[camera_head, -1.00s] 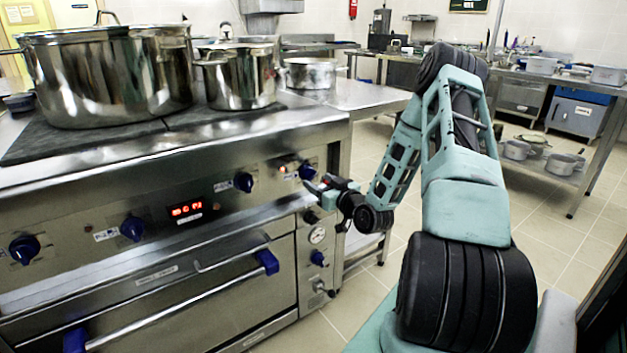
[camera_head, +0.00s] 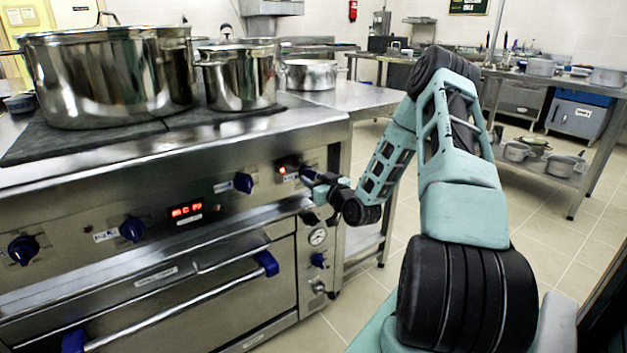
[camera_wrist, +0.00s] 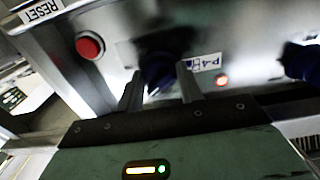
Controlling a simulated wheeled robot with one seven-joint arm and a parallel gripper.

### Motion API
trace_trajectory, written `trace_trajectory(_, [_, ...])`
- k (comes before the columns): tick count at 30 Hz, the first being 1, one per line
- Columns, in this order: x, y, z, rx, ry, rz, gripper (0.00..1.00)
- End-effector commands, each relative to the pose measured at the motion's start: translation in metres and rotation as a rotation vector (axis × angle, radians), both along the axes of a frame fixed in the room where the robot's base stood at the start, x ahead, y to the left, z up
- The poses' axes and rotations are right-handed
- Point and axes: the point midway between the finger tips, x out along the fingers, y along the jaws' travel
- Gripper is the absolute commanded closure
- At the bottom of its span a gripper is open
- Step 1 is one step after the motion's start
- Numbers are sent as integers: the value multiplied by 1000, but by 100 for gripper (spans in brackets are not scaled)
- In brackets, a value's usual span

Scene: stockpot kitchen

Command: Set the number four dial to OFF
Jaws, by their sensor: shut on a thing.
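The number four dial (camera_wrist: 160,68) is a dark blue knob on the stove's front panel, beside a label (camera_wrist: 203,64) that reads P-4 in the wrist view. My gripper (camera_wrist: 160,88) has its two fingers on either side of the knob and is shut on it. In the head view my gripper (camera_head: 316,184) is at the right end of the panel and the knob (camera_head: 308,174) is mostly hidden behind it. The dial's pointer and any OFF mark are too dark and blurred to read.
A lit red lamp (camera_wrist: 222,80) and another blue knob (camera_wrist: 300,60) sit beside the dial. A red button (camera_wrist: 89,45) near a RESET label is on the other side. Pots (camera_head: 110,75) stand on the stove top. An oven handle (camera_head: 190,305) sticks out below.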

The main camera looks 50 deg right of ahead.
Motion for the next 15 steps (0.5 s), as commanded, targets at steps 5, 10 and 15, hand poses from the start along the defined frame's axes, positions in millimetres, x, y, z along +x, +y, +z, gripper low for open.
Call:
trace_trajectory(5, [0,0,-1,-33,9,1,86])
trace_trajectory(10, [0,1,-2,-115,29,2,86])
trace_trajectory(15, [0,1,-3,-246,60,4,86])
